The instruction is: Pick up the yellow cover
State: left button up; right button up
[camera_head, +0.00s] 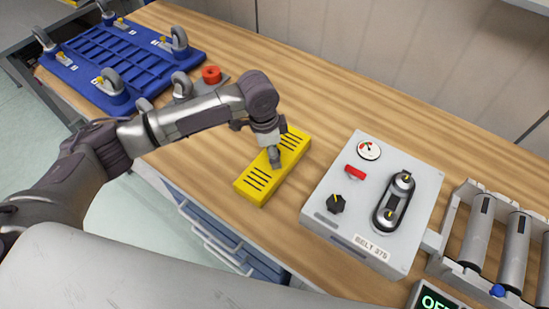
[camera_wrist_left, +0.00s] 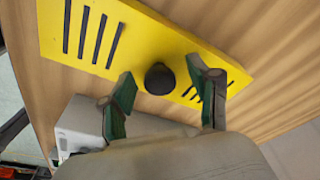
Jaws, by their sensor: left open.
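The yellow cover (camera_head: 256,185) lies flat on the wooden table, a long plate with dark slots near both ends. My left gripper (camera_head: 273,158) is over its middle in the head view and hides part of it. In the left wrist view the cover (camera_wrist_left: 60,28) runs across the top, with a round black knob (camera_wrist_left: 160,79) at its middle. The left gripper's green-padded fingers (camera_wrist_left: 168,96) are open, one on each side of the knob in the picture. I cannot tell whether they touch the cover. My right gripper is not in view.
A grey control box (camera_head: 341,222) with a gauge, red switch, black knob and belt stands right of the cover. A roller conveyor (camera_head: 470,262) is at the far right. Bare table lies behind the cover.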

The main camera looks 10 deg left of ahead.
pick_arm(q)
jog(key=c, duration=0.5)
grip_shut()
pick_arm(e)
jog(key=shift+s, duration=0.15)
pick_arm(q)
jog(key=shift+r, duration=0.15)
notch_tip(320, 180, up, 10)
jog(key=b, duration=0.1)
jog(key=shift+b, duration=0.4)
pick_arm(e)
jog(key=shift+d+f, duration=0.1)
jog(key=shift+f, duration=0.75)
